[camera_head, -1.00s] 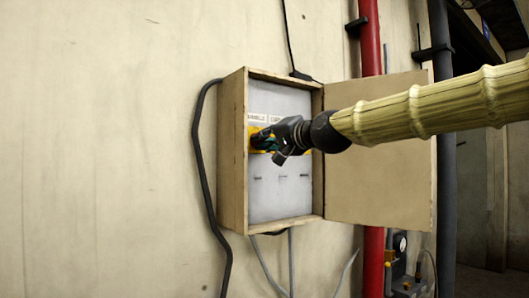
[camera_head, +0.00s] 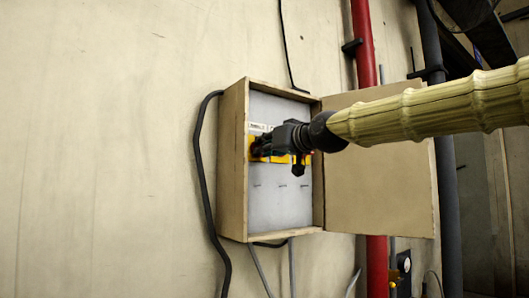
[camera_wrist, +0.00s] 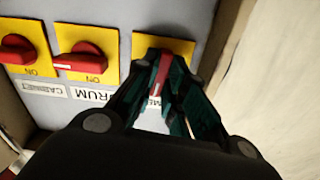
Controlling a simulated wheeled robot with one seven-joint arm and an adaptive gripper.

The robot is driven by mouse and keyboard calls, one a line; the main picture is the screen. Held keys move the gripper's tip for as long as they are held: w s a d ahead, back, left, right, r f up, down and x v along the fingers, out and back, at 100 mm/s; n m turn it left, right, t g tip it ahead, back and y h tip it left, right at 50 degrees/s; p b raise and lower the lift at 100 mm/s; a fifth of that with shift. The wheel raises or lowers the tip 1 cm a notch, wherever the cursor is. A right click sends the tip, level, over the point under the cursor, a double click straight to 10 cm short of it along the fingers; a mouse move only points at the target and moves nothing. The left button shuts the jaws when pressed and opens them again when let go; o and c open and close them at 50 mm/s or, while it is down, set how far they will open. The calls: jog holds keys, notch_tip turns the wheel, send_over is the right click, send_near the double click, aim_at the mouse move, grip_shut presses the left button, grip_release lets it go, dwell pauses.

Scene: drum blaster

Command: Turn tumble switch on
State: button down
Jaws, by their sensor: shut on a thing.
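My gripper (camera_head: 263,147) reaches into the open box and sits at the leftmost yellow switch plate. In the wrist view my gripper (camera_wrist: 165,68) is shut on the red knob of the tumble switch (camera_wrist: 163,75), on the right-hand yellow plate (camera_wrist: 188,48). This knob stands close to upright in that view. Its label (camera_wrist: 153,103) is mostly hidden by the fingers. The drum switch (camera_wrist: 82,58) and cabinet switch (camera_wrist: 16,49) show beside it, with their red knobs lying sideways and "ON" marked on their plates.
The wooden box (camera_head: 233,165) is fixed on the wall, its door (camera_head: 380,185) swung open to the right. Its side wall stands close to my gripper. Red pipe (camera_head: 376,260) and dark pipe (camera_head: 449,200) run behind the door. A black cable (camera_head: 203,180) hangs left of the box.

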jog(key=shift+f+n, duration=0.1)
jog(key=shift+n, duration=0.6)
jog(key=c, duration=1.5)
grip_release()
jog(key=shift+v, duration=3.85)
